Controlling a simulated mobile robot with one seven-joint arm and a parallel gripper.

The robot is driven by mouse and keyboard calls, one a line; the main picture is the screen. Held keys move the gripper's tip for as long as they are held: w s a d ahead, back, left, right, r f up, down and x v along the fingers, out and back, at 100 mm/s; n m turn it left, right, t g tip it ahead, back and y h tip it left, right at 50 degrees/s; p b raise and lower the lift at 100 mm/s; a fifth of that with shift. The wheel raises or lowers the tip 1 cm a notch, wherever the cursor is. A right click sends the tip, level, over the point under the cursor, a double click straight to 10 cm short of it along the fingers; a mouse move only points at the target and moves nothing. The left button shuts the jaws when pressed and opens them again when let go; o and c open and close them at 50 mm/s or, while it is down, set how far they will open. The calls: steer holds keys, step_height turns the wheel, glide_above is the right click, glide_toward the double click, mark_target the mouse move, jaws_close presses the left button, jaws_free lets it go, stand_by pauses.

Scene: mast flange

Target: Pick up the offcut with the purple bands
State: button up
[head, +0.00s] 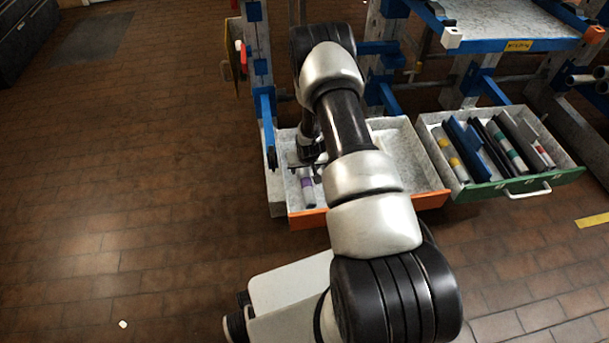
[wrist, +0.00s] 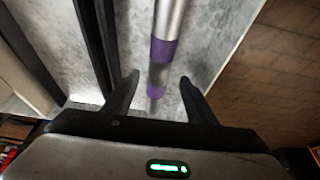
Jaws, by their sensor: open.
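The offcut with the purple bands (head: 307,189) is a thin grey metal tube lying in the left part of the orange-fronted drawer (head: 415,203). In the wrist view the offcut (wrist: 170,22) runs from the top edge down between my fingers, with two purple bands showing. My gripper (wrist: 158,80) is open, one finger on each side of the tube, with a gap on both sides. In the head view my gripper (head: 306,163) is over the drawer, partly hidden by my arm. I cannot tell its exact height above the tube.
Dark long bars (wrist: 98,40) lie left of the offcut in the wrist view. A green-fronted drawer (head: 485,189) to the right holds several offcuts with yellow, teal and red bands. Blue rack posts (head: 262,100) stand close behind.

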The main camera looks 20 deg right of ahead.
mark_target(305, 171)
steer(key=b+x, duration=0.1)
steer(key=x, duration=0.3)
steer(key=shift+s+d+f, duration=0.1)
steer(key=shift+f, duration=0.1)
steer(key=c, duration=1.2)
steer(key=shift+c, duration=0.4)
steer(key=shift+r, duration=0.15)
